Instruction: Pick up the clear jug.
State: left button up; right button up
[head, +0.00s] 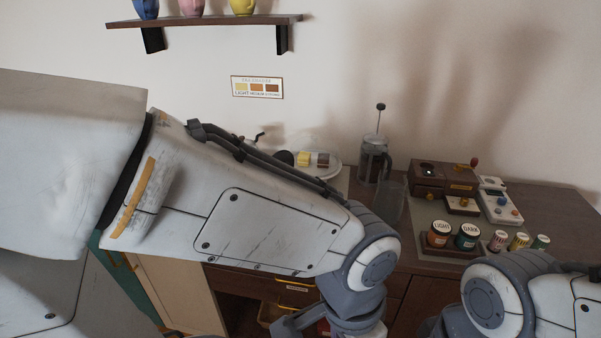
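A see-through, greyish vessel that looks like the clear jug (391,204) stands on the dark wooden cabinet top, just in front of the French press (373,162). My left arm crosses the view from the left, and its wrist joint hides the area just below and left of the jug. My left gripper is below the wrist and cannot be made out. My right arm comes in at the lower right, and its gripper is out of sight. Neither gripper is seen touching the jug.
Right of the jug are a wooden grinder box (444,178), a white device (499,205) and jars labelled LIGHT (439,234) and DARK (467,236). Small tins stand beside them. A white plate (327,170) with small items lies left. A shelf (205,20) hangs above.

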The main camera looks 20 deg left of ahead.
aim_at(388, 200)
jog(key=z, duration=1.95)
jog(key=i, duration=1.5)
jog(key=u, duration=1.95)
